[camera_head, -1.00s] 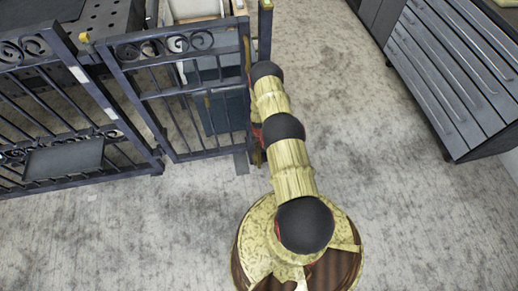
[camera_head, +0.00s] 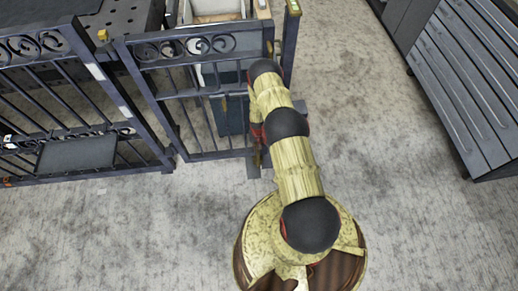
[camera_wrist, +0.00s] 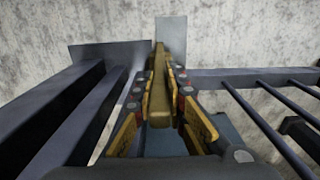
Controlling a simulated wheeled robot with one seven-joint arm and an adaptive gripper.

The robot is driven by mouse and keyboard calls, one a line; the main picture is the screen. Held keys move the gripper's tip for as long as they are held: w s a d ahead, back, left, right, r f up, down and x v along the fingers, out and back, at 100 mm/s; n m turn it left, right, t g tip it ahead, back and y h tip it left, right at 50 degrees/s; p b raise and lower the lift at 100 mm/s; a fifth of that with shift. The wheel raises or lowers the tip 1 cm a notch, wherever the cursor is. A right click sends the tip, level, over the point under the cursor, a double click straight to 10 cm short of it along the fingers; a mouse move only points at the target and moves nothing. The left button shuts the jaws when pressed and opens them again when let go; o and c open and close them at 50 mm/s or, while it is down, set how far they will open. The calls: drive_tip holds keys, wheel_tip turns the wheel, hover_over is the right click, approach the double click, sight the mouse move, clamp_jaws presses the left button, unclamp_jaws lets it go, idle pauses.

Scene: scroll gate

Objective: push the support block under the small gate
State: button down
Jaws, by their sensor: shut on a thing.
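The small gate (camera_head: 200,100), dark metal with scrolls along its top, stands upright left of my arm. In the wrist view my gripper (camera_wrist: 160,85) is shut on a narrow brass-coloured bar (camera_wrist: 158,75), its orange-padded fingers on either side. I cannot tell whether the bar belongs to the gate. In the head view my arm hides most of the gripper at the gate's right end. A flat grey piece (camera_head: 253,167), possibly the support block, lies at the foot of that end; a grey plate (camera_wrist: 171,32) shows beyond the bar in the wrist view.
A larger scrolled fence (camera_head: 60,110) adjoins the gate on the left. Behind the gate stand a pale bin (camera_head: 215,8) and a perforated dark bench (camera_head: 130,20). A dark drawer cabinet (camera_head: 465,90) is at the upper right. The floor between my arm and the cabinet is clear.

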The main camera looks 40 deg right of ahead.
drive_tip(key=c, duration=1.8)
unclamp_jaws()
drive_tip(key=shift+r, duration=3.75)
